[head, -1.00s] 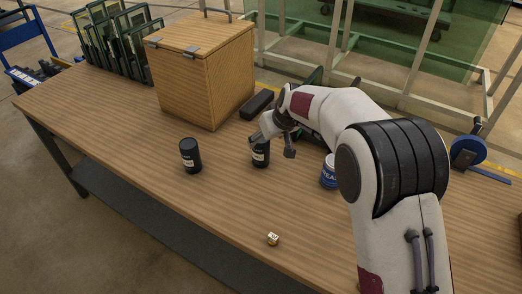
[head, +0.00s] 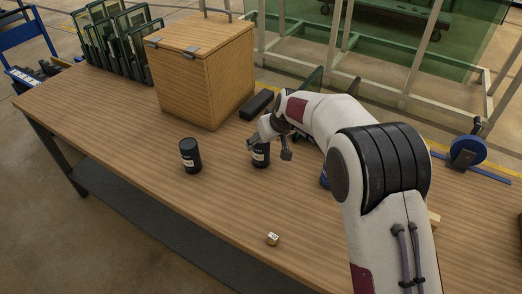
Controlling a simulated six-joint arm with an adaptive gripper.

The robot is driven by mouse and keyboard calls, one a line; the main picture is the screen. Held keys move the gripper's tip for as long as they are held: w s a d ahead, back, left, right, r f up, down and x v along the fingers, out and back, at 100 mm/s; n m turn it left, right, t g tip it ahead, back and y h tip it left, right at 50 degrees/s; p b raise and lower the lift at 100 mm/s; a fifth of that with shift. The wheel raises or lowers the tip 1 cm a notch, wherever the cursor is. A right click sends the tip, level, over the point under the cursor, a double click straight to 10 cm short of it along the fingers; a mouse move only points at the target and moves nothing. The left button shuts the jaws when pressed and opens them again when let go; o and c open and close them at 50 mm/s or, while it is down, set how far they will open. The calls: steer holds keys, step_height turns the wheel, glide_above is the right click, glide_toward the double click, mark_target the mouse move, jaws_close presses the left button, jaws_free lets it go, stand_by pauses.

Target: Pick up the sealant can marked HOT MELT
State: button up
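Two dark cans with pale labels stand upright on the wooden table (head: 120,150). One dark can (head: 190,156) stands alone left of the middle, with free wood around it. The other dark can (head: 261,157) stands to its right, at my gripper (head: 268,147). The gripper's fingers are spread on either side of this can's upper part, and I cannot tell whether they touch it. The label writing is too small to read, so I cannot tell which can is marked HOT MELT. A blue can (head: 324,178) is mostly hidden behind my arm.
A wooden box (head: 200,75) stands at the back, with a black block (head: 257,104) to its right. Green-framed panels (head: 115,38) stand at the back left. A blue wheel-like tool (head: 467,152) is at right.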

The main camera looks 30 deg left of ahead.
steer(key=shift+x, duration=2.65)
steer(key=shift+r, duration=0.1)
steer(key=shift+w+r, duration=0.1)
steer(key=c, duration=1.6)
steer(key=shift+r, duration=5)
